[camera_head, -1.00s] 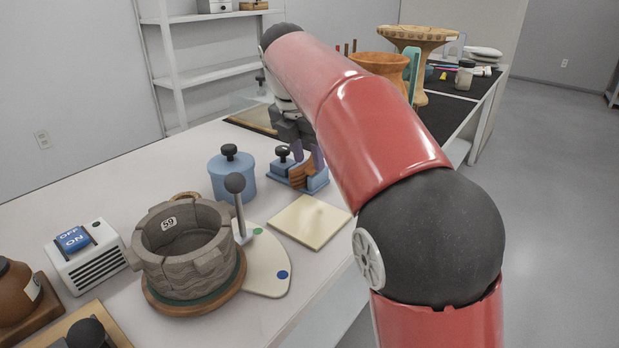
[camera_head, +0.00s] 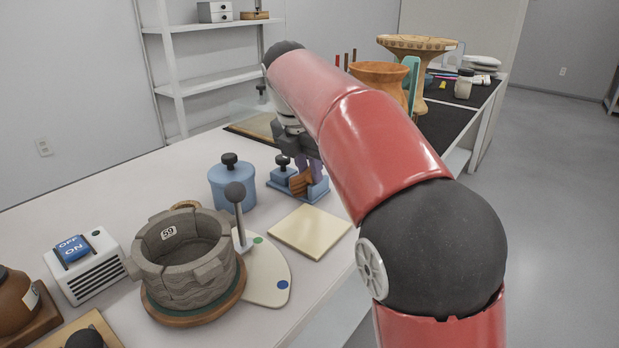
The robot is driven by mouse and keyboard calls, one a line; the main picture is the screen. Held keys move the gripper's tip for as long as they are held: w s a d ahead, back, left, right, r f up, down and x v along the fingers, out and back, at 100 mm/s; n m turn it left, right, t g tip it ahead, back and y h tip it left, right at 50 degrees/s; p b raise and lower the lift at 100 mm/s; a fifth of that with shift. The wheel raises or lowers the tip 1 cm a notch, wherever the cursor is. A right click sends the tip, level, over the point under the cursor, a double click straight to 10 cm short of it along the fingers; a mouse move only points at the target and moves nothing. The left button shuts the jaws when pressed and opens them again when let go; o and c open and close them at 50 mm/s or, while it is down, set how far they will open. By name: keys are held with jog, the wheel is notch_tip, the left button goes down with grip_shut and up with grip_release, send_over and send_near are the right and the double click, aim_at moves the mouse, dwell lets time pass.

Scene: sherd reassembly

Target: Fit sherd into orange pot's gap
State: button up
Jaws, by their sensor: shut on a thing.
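A brown-orange sherd (camera_head: 301,182) stands at the blue holder (camera_head: 314,191) on the white bench. My gripper (camera_head: 310,175) points down there with its purple fingers shut on the sherd. I cannot tell whether the sherd still touches the holder. My arm hides part of the gripper from above. The orange pot (camera_head: 379,76) stands farther back on the dark-topped table, partly behind my arm. Its gap is not visible from here.
A grey pot (camera_head: 165,277) marked 59 sits on a round stand, with a lever beside it. A blue lidded jar (camera_head: 219,187) and a cream tile (camera_head: 311,231) flank the holder. A wide-rimmed tan vessel (camera_head: 417,46) stands behind the orange pot.

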aim_at(309, 172)
jog(key=shift+r+p, duration=1)
jog(key=shift+r, duration=0.15)
jog(key=shift+r+p, duration=0.35)
jog(key=shift+r, duration=1.85)
